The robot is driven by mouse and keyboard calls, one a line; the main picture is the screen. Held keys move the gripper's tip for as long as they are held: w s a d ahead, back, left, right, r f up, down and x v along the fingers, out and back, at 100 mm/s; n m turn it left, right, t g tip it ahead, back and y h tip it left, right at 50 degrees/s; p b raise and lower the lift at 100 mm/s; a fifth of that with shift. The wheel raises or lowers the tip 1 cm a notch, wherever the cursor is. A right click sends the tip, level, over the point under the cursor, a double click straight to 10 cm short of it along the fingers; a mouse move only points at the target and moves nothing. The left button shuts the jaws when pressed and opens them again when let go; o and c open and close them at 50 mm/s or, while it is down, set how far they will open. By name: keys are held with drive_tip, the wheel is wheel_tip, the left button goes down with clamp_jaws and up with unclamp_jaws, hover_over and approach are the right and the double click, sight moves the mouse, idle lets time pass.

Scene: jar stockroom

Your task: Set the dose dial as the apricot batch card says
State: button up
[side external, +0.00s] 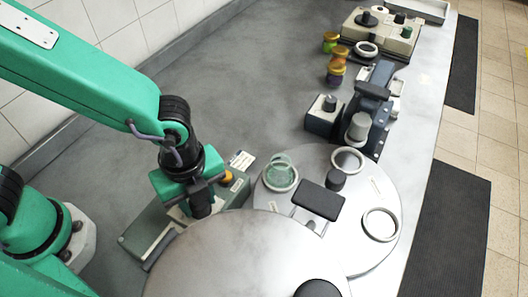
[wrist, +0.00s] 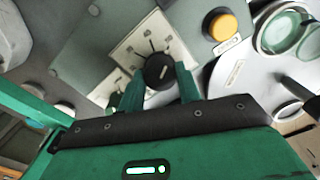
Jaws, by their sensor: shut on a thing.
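The dose dial's black knob (wrist: 158,70) sits on a white scale plate (wrist: 140,42) with dark tick marks in the wrist view. My gripper (wrist: 160,88) has its two green fingers on either side of the knob and is shut on it. The knob's setting is too small to read surely. In the side external view my gripper (side external: 201,207) points down over the green-grey control box (side external: 150,228) and hides the dial.
An orange button (wrist: 222,25) sits beside the dial; it also shows in the side external view (side external: 227,176). A round turntable (side external: 340,250) with a green glass jar (side external: 280,172) stands right of the box. Lidded jars (side external: 335,75) stand farther back. The left rear bench is clear.

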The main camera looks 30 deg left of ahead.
drive_tip(key=shift+n, duration=0.4)
drive_tip(key=n, duration=1.1)
drive_tip(key=shift+n, duration=1.9)
drive_tip(key=o, duration=1)
drive_tip(key=shift+r, duration=0.1)
